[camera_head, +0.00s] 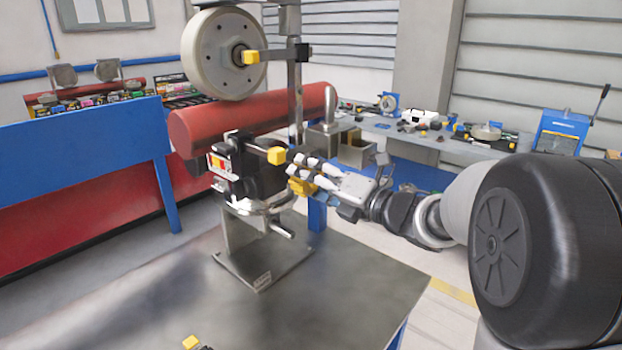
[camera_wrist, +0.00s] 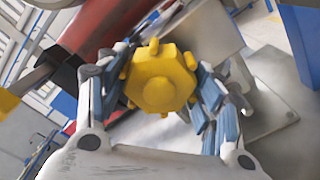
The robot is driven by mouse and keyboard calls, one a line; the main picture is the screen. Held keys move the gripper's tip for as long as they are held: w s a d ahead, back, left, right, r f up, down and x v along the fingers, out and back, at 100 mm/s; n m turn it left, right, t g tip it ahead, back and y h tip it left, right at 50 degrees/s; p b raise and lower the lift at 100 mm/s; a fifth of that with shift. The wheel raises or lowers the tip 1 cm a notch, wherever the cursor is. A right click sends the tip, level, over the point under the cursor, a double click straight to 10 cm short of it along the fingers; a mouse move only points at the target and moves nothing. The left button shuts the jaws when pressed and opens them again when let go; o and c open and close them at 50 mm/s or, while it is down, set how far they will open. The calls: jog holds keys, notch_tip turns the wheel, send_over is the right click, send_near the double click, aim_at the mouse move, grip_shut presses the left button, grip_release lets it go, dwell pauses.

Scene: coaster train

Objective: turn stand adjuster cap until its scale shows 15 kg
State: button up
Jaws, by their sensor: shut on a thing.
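The stand (camera_head: 240,235) is a metal and black device on a metal-topped table, with a large pale wheel (camera_head: 224,52) above it. A yellow lobed cap (camera_wrist: 160,78) sits between my fingers in the wrist view; in the head view a yellow part of it (camera_head: 301,188) shows below my fingers. My gripper (camera_head: 296,176) comes from the right and is shut on this cap, with a finger on each side in the wrist view. I cannot make out a scale or a reading in either view.
A yellow-tipped lever (camera_head: 277,155) sticks out just above my fingers, and another yellow knob (camera_head: 250,57) is by the wheel. The front of the metal table (camera_head: 330,285) is mostly clear.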

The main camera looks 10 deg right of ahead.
jog(key=n, duration=0.6)
jog(key=shift+n, duration=0.3)
dwell(0.4)
jog(key=o, duration=1.1)
jog(key=shift+c, duration=0.2)
jog(key=v, duration=1.2)
